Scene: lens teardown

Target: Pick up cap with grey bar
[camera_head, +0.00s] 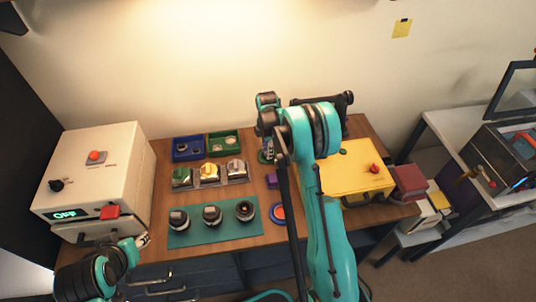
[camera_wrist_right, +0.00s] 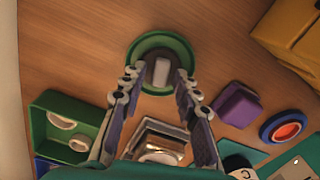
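The cap with a grey bar (camera_wrist_right: 159,72) lies on the wooden table in the right wrist view. It is a round green disc with an upright grey bar across its middle. In the head view my right arm mostly hides the green cap (camera_head: 264,157). My right gripper (camera_wrist_right: 157,76) is open, with its fingertips on either side of the bar and a visible gap on both sides. It also shows in the head view (camera_head: 268,147), pointing down. My left gripper (camera_head: 143,241) is low at the left by the white machine; its fingers are too small to judge.
A teal mat (camera_head: 185,237) holds three dark lenses. Behind it are a tray of metal blocks, a blue bin (camera_head: 176,154) and a green bin (camera_head: 212,152). A purple block (camera_wrist_right: 237,105) and a blue-red disc (camera_wrist_right: 284,130) lie nearby. A yellow box (camera_head: 350,175) stands right.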

